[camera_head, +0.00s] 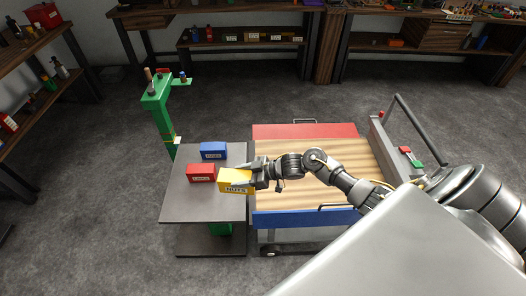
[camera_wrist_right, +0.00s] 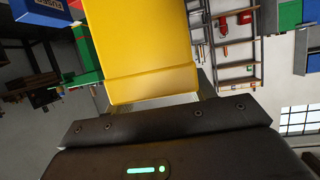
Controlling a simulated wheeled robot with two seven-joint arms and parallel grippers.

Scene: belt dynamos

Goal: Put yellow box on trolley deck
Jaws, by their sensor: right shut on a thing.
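The yellow box (camera_head: 235,183), lettered NUTS, is at the right edge of the small dark table (camera_head: 185,207). My right gripper (camera_head: 252,178) is shut on its right side. In the right wrist view the yellow box (camera_wrist_right: 138,50) fills the space in front of the gripper (camera_wrist_right: 150,105). I cannot tell whether the box touches the tabletop. The trolley deck (camera_head: 290,192), of striped light wood with a red far edge and a blue near edge, lies just right of the table. My right arm reaches across above it. My left gripper is not in view.
A red box (camera_head: 201,173) and a blue box (camera_head: 213,150) stand on the small table. A green stand (camera_head: 159,112) rises behind it. The trolley handle (camera_head: 410,128) is at the right. The deck's visible surface is bare.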

